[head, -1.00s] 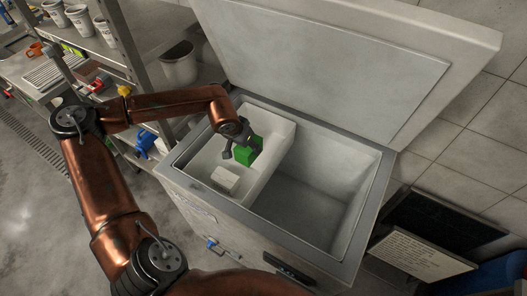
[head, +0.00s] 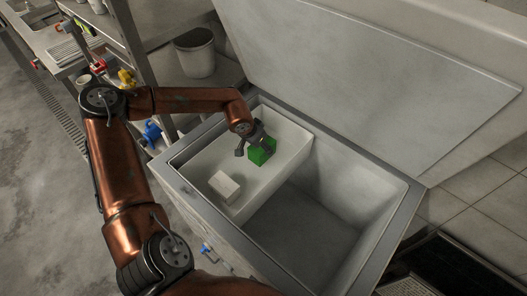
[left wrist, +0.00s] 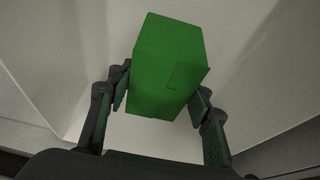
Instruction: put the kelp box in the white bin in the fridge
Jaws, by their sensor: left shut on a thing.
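The kelp box is a green box (head: 262,152) in the head view, inside or just over the white bin (head: 284,131) on the left side of the open chest fridge (head: 395,222). My left gripper (head: 257,141) is shut on it from above. In the left wrist view the green box (left wrist: 168,65) sits between the two fingers of the gripper (left wrist: 160,100), with pale bin surfaces around it. I cannot tell whether the box touches the bin floor. My right gripper is not in view.
A white box (head: 224,186) lies in the near part of the bin. The fridge lid (head: 370,75) stands open behind. The fridge's right compartment is empty. Shelves with a bucket (head: 195,55) stand at the back left.

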